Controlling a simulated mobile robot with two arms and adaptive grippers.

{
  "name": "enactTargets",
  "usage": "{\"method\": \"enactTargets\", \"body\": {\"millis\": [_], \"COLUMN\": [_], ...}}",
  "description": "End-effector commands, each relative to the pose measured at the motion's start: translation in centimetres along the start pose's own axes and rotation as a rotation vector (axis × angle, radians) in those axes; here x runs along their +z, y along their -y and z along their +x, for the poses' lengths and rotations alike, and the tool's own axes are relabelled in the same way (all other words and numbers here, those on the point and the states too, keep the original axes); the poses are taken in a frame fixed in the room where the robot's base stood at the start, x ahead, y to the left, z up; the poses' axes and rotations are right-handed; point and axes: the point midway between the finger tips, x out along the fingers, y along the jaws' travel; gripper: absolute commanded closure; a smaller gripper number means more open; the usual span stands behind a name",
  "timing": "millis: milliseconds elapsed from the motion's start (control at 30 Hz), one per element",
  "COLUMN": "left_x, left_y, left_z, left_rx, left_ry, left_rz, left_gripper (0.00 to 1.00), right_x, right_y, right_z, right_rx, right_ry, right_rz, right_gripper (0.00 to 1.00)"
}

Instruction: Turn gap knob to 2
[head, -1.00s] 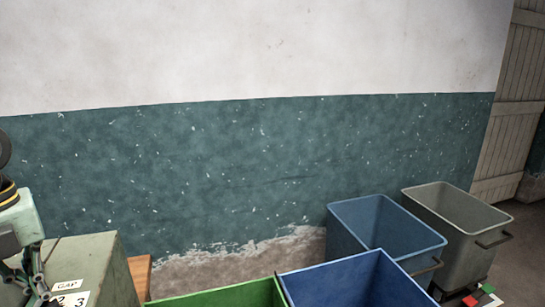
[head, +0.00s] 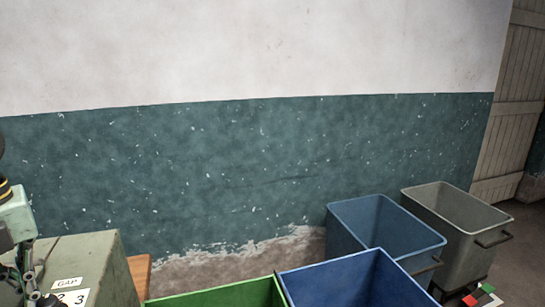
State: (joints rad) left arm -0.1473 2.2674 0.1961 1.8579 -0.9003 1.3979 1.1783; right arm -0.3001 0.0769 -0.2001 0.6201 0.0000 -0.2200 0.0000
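A grey-green metal box (head: 103,262) stands at the lower left of the head view. Its face carries a small "GAP" label (head: 67,282) above a white scale plate (head: 78,298) on which a 2 and a 3 show. The gap knob itself is not clearly visible; the gripper and the frame's lower edge hide that area. My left gripper (head: 30,288) is at the lower left corner, in front of the box face just left of the label. Its fingers are partly cut off, and I cannot tell whether they touch anything. My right gripper is not in view.
A green bin (head: 225,295) and a blue bin (head: 350,283) stand right of the box. A blue-grey bin (head: 340,225) and a grey bin (head: 462,254) stand behind at the right. A wooden edge (head: 140,270) shows beside the box. The wall behind is bare.

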Motion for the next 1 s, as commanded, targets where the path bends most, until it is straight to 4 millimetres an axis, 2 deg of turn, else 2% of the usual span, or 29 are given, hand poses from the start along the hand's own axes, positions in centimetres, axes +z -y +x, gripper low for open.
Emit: {"method": "enactTargets", "body": {"millis": [533, 867, 1000], "left_x": [0.1, 0.1, 0.2], "left_y": [0.0, 0.0, 0.4], "left_z": [-6.0, -6.0, -5.4], "left_rx": [-0.002, -0.004, -0.057], "left_ry": [0.003, 0.002, -0.022], "left_rz": [-0.001, -0.001, 0.013], "left_gripper": [1.00, 1.00, 1.00], "right_x": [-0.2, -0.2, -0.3], "right_y": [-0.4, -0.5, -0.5], "right_z": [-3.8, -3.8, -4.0], "right_rx": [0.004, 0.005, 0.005], "right_ry": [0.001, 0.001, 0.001], "right_rz": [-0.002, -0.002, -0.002], "right_gripper": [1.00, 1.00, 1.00]}}
